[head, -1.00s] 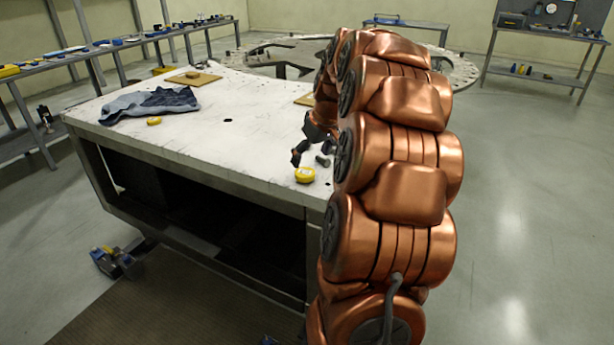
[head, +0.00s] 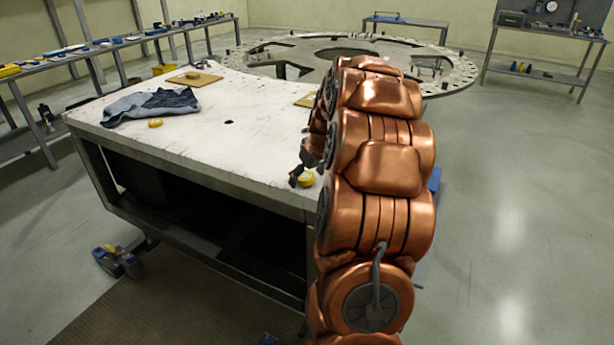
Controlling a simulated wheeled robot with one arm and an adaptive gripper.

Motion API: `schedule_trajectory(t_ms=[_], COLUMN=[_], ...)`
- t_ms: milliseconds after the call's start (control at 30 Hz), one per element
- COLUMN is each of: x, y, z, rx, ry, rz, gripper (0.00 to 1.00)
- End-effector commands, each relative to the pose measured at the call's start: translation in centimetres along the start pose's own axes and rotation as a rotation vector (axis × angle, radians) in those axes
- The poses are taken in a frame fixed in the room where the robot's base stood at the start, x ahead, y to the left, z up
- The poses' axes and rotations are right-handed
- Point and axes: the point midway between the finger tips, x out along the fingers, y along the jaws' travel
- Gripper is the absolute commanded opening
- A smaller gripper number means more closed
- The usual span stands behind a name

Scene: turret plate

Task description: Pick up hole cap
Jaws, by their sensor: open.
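I cannot tell for sure which thing is the hole cap. A small yellow round piece (head: 307,180) lies on the white tabletop (head: 190,150) near its front right edge. A second, flatter yellow piece (head: 155,123) lies by the dark cloth. My gripper (head: 296,180) is open, low over the tabletop, just left of the nearer yellow piece and partly in front of it. I cannot tell whether they touch. My arm hides the tabletop's right end.
A crumpled dark cloth (head: 150,105) and a wooden board (head: 195,79) lie on the table's left part. A small dark hole (head: 229,122) is in the tabletop. A large ring plate (head: 455,75) stands behind. The middle of the tabletop is clear.

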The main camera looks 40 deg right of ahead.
Motion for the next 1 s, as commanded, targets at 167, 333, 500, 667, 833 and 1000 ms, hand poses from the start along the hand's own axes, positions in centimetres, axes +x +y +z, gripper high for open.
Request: schedule_trajectory(t_ms=[167,333,500,667,833,1000], x=[-0.01,-0.02,-0.02,-0.02,-0.02,-0.11], y=[0.00,0.00,-0.01,0.00,0.00,0.01], z=[0.00,0.00,0.01,0.00,0.00,-0.05], rx=[0.000,0.000,0.000,0.000,0.000,-0.001], ry=[0.000,0.000,-0.001,-0.001,-0.001,0.000], rz=[0.000,0.000,0.000,0.000,0.000,0.000], gripper=[0.84,0.66,0.48,0.32,0.24,0.24])
